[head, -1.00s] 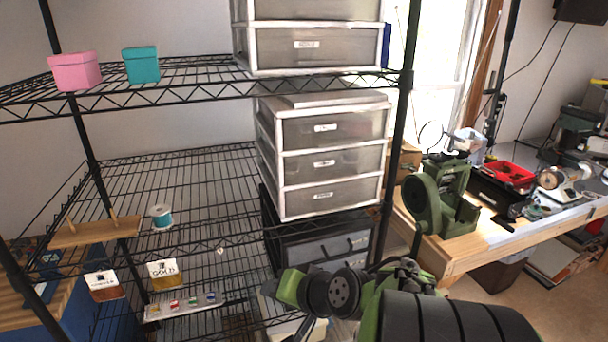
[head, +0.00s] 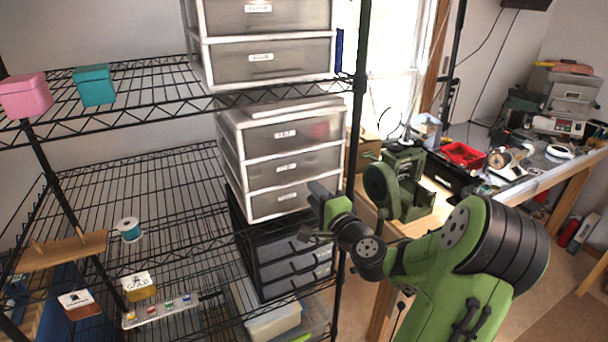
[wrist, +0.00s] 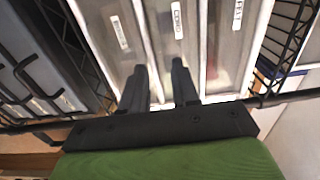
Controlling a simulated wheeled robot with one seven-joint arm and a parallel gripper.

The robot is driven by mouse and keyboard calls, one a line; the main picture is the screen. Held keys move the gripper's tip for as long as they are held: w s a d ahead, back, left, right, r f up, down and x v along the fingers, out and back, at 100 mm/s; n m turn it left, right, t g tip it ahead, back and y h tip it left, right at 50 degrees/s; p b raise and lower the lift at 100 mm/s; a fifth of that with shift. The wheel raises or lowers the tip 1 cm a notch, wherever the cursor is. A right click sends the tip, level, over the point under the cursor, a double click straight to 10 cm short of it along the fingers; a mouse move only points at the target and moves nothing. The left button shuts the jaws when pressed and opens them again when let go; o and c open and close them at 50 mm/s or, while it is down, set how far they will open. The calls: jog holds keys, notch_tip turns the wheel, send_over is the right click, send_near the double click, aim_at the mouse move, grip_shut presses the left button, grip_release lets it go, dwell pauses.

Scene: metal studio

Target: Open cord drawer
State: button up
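The cord drawer (head: 312,166) is the middle one of three grey-fronted drawers in a white-framed unit on the middle shelf. It looks shut. In the wrist view the middle drawer front (wrist: 180,40) carries a label that seems to read CORD. My gripper (wrist: 159,68) is open, its two dark fingers apart with nothing between them, pointing toward the drawer fronts. In the head view my gripper (head: 314,208) is at the lower right of the unit, near the bottom drawer (head: 305,194). I cannot tell whether it touches anything.
A black shelf post (head: 356,130) stands just right of the unit. Dark drawers (head: 290,262) sit below it and another white unit (head: 265,60) above. A workbench with a green machine (head: 398,185) is at the right. Pink (head: 24,95) and teal (head: 94,86) boxes are far left.

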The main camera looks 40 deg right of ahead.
aim_at(302, 180)
jog(key=p+x, duration=0.1)
jog(key=x, duration=0.5)
jog(key=shift+w+p, duration=0.3)
jog(key=shift+p, duration=0.1)
grip_shut()
dwell(0.9)
